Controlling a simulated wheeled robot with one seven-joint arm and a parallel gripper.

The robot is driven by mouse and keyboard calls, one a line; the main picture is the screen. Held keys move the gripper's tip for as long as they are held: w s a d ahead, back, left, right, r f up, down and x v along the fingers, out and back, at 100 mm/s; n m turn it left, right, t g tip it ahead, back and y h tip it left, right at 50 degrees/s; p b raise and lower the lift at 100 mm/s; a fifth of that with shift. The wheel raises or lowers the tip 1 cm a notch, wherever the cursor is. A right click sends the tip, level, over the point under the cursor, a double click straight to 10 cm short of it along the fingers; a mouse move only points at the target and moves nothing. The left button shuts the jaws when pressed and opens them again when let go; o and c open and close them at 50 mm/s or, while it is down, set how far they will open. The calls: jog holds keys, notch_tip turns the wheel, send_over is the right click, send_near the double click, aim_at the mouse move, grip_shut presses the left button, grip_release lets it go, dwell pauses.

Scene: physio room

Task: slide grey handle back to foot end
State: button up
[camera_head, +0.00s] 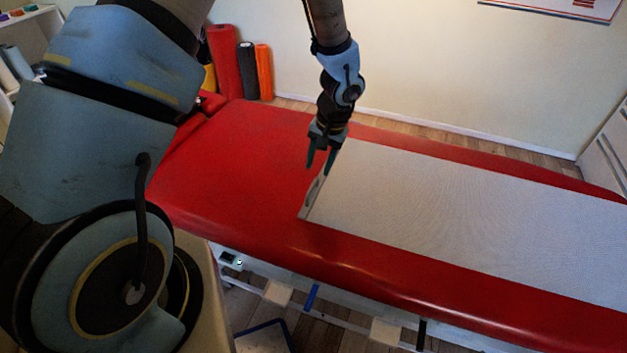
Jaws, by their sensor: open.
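The grey handle (313,190) is at the left end of a pale grey board (450,215), which lies flat on the red treatment table (235,160). My gripper (319,170) points down at this end of the board, its dark green fingertips apart, just above the far part of the handle. The fingers partly cover the handle, and I cannot tell whether they touch it. Nothing shows held between them.
Red, black and orange foam rollers (264,72) stand by the wall beyond the table. A white slatted unit (608,140) is at the right. The red surface left of the board is bare. My arm covers the left of the view.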

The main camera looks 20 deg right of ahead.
aim_at(312, 187)
jog(key=f, duration=0.5)
jog(key=w+a+f+p, duration=0.1)
jog(key=f, duration=0.1)
jog(key=shift+a+f, duration=0.1)
jog(key=shift+f, duration=0.1)
grip_shut()
dwell(1.2)
